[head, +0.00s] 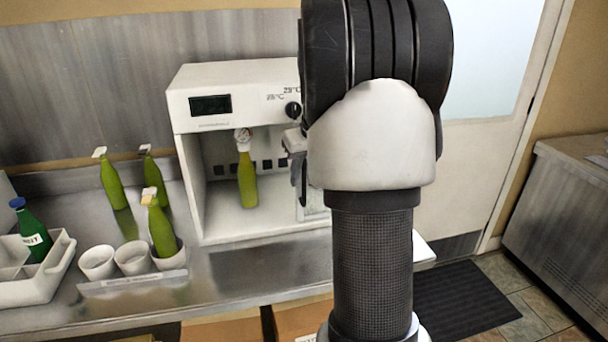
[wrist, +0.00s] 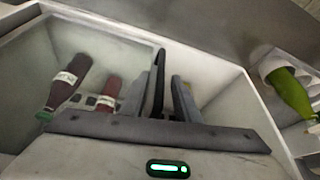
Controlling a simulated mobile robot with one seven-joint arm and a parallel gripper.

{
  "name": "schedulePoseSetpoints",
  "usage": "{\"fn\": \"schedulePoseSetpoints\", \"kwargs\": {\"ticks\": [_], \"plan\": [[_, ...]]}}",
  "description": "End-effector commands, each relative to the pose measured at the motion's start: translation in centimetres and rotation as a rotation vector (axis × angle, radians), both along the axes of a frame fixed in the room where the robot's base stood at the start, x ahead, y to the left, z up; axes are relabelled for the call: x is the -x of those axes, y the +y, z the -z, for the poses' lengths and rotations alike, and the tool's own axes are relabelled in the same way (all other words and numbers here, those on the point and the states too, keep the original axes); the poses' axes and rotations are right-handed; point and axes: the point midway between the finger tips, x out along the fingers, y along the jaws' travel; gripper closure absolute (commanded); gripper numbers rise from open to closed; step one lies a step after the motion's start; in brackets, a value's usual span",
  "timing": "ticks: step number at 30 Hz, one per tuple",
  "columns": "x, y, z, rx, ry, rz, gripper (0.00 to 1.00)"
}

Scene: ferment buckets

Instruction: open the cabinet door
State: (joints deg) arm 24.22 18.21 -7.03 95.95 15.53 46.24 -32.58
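The cabinet (head: 187,150) is a white box on the steel counter, with a dark display and a knob on top. A green bottle (head: 247,178) shows inside it. Its right side is hidden behind my arm. In the wrist view a pale, see-through pane (wrist: 105,47) covers part of the cabinet, and two dark red bottles show there. A dark upright handle (wrist: 159,75) stands at the pane's edge. My gripper (wrist: 161,95) is open, with the handle between its fingers; I cannot tell whether they touch it. The gripper is mostly hidden in the head view (head: 299,180).
Several green bottles stand on the counter at left, one in a white cup rack (head: 132,280). A white divided tray (head: 45,285) holds a darker bottle. A dark mat (head: 465,300) lies on the floor at right, near a room door.

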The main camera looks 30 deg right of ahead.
Motion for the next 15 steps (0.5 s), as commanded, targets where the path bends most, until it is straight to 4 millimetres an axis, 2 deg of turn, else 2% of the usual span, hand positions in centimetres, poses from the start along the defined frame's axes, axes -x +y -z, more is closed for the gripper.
{"fn": "schedulePoseSetpoints", "kwargs": {"ticks": [4, 7, 11, 15], "plan": [[0.1, 0.0, -0.3, 0.000, -0.001, 0.000, 0.71], [0.4, 0.0, -1.3, 0.001, -0.003, 0.000, 0.71], [1.3, 0.1, -3.7, 0.002, -0.005, 0.001, 0.71], [2.7, 0.3, -6.9, 0.002, -0.004, 0.001, 0.71]]}}
